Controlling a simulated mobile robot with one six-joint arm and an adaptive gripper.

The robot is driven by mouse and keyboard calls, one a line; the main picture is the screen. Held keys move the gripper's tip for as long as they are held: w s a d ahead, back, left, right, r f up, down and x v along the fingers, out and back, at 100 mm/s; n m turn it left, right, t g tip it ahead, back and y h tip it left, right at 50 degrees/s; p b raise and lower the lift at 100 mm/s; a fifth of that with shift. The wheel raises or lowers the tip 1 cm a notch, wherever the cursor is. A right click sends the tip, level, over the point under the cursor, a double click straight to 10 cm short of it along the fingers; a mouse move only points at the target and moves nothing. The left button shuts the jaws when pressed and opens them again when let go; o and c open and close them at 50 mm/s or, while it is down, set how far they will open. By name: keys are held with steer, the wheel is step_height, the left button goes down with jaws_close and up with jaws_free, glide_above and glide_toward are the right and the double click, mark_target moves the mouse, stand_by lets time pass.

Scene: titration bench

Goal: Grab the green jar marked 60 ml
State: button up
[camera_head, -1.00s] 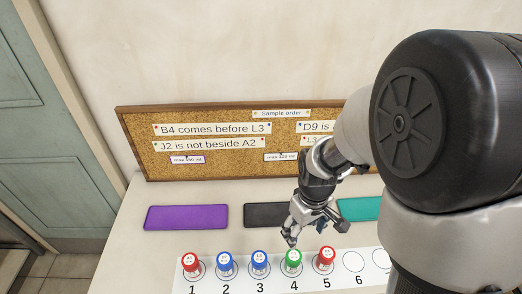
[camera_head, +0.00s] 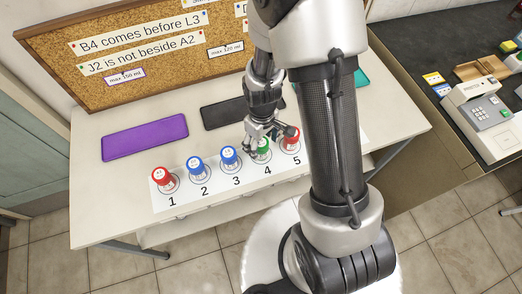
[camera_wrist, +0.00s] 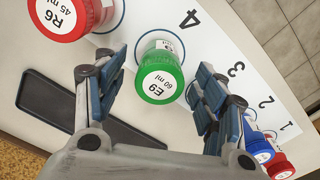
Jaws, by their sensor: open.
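The green jar (camera_wrist: 160,80) shows in the wrist view, its lid marked E9 and 60 ml, by number 4 on the white strip. In the head view the green jar (camera_head: 263,150) is partly hidden behind my gripper (camera_head: 268,134). In the wrist view my gripper (camera_wrist: 158,100) is open, one finger on each side of the jar's lower part in the picture. The jar lies between and beyond the fingertips. I cannot tell whether a finger touches it. Nothing is held.
A red jar (camera_wrist: 62,14) marked R6, 45 ml, stands close beside the green one at number 5. Blue jars (camera_head: 229,156) (camera_head: 196,165) stand at 3 and 2, a red jar (camera_head: 164,180) at 1. Purple (camera_head: 145,137) and black (camera_head: 228,112) mats lie behind, before a corkboard (camera_head: 60,60).

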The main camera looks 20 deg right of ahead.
step_height(320, 180, down, 5)
steer(key=shift+w+f+b, duration=0.1)
steer(key=shift+f+b, duration=0.05)
steer(key=shift+b, duration=0.95)
steer(key=shift+c, duration=0.3)
steer(key=c, duration=1.1)
steer(key=shift+r, duration=0.2)
